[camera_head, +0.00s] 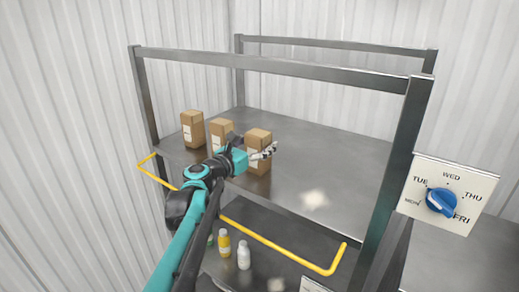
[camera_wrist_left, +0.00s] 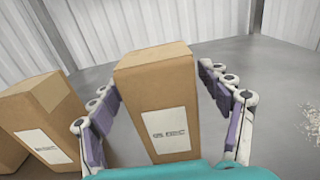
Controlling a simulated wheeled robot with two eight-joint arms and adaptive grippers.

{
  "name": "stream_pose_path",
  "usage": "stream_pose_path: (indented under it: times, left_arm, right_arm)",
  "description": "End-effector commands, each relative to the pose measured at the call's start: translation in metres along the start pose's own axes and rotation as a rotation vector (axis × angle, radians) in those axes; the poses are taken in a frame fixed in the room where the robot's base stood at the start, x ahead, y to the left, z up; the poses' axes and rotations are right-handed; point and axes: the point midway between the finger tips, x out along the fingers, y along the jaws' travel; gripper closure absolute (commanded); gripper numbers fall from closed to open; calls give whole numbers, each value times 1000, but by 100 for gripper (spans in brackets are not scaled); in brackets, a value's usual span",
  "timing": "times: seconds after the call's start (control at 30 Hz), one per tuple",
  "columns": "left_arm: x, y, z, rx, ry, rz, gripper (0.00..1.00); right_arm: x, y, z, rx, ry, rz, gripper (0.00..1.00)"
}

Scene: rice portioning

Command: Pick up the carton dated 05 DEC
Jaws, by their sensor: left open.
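Three brown cartons stand upright in a row on the upper shelf: the left carton (camera_head: 192,128), the middle carton (camera_head: 221,128) and the right carton (camera_head: 258,137). My left gripper (camera_head: 266,153) is open at the right carton and partly covers its front. In the left wrist view this carton (camera_wrist_left: 155,86) stands between the spread fingers of my left gripper (camera_wrist_left: 160,78). Its white label (camera_wrist_left: 170,132) faces me, but the print is too blurred to read surely. A neighbouring carton (camera_wrist_left: 42,115), also labelled, stands left of the fingers. My right gripper is not in view.
The metal shelf (camera_head: 330,160) is bare to the right of the cartons except for a pale granular patch (camera_head: 314,199). Frame posts and a yellow rail (camera_head: 270,243) border it. Bottles (camera_head: 244,255) stand below. A weekday dial (camera_head: 440,201) is at the right.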

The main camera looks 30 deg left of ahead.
Motion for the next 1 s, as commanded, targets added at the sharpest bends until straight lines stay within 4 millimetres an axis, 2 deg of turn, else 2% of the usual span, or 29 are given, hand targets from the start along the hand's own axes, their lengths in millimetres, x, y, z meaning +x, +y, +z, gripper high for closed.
stream_pose_path:
  times: [0.23,0.27,0.5,0.83,1.0]
  left_arm:
    - [3,0,-1,1,0,1,22]
    - [3,0,-1,1,0,1,25]
    - [3,0,-1,1,1,0,88]
    - [3,0,1,1,1,0,88]
    - [3,0,14,0,0,0,88]
  right_arm:
    - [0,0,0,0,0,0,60]
    - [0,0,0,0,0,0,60]
    - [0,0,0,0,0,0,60]
    - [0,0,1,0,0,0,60]
    - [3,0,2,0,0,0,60]
